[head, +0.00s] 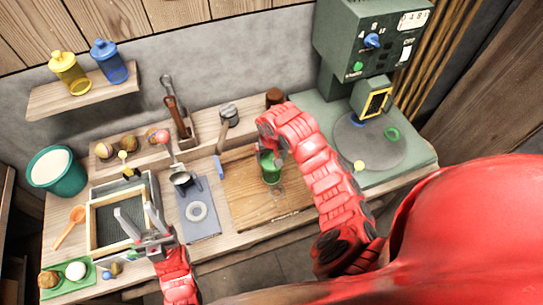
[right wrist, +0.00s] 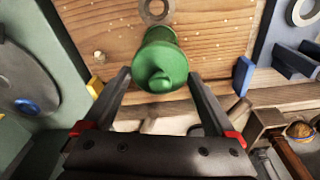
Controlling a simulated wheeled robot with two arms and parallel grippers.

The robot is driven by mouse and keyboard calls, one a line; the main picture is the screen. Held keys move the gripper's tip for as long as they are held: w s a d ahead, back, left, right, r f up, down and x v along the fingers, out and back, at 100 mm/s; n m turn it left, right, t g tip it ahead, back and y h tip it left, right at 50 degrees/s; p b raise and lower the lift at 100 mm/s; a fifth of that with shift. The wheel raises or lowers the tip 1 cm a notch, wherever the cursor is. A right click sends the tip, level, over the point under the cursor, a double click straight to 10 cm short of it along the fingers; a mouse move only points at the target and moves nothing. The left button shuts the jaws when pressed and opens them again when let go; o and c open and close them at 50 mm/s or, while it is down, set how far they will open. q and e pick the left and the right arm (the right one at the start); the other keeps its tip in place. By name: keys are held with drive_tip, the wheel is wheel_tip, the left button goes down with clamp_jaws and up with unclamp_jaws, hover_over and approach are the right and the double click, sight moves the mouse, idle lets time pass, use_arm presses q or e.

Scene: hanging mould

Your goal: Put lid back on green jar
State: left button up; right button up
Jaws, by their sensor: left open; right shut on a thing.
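The green jar (head: 271,172) stands on the wooden board, below my right gripper (head: 270,150). In the right wrist view, the jar body (right wrist: 157,36) lies beyond its green lid (right wrist: 160,66), whose round knob points at the camera. My right gripper's fingers (right wrist: 160,76) flank the lid and are shut on it. The lid lines up with the jar; I cannot tell whether it is fully seated. My left gripper (head: 139,209) is open and empty over the framed dark mesh tray, away from the jar.
The wooden board (head: 240,190) has a grey ring near the jar. A blue-grey mat (head: 205,221) with a pale ring lies left of it. A green machine (head: 365,50) stands at the back right. Yellow (head: 70,72) and blue (head: 109,62) jars sit on the shelf.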

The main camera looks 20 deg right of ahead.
idle(0.3)
drive_tip(key=o, duration=1)
drive_tip(key=shift+r, duration=0.1)
drive_tip(key=shift+r+p, duration=2)
drive_tip(key=shift+r, duration=1.45)
drive_tip(key=shift+c, duration=0.4)
clamp_jaws()
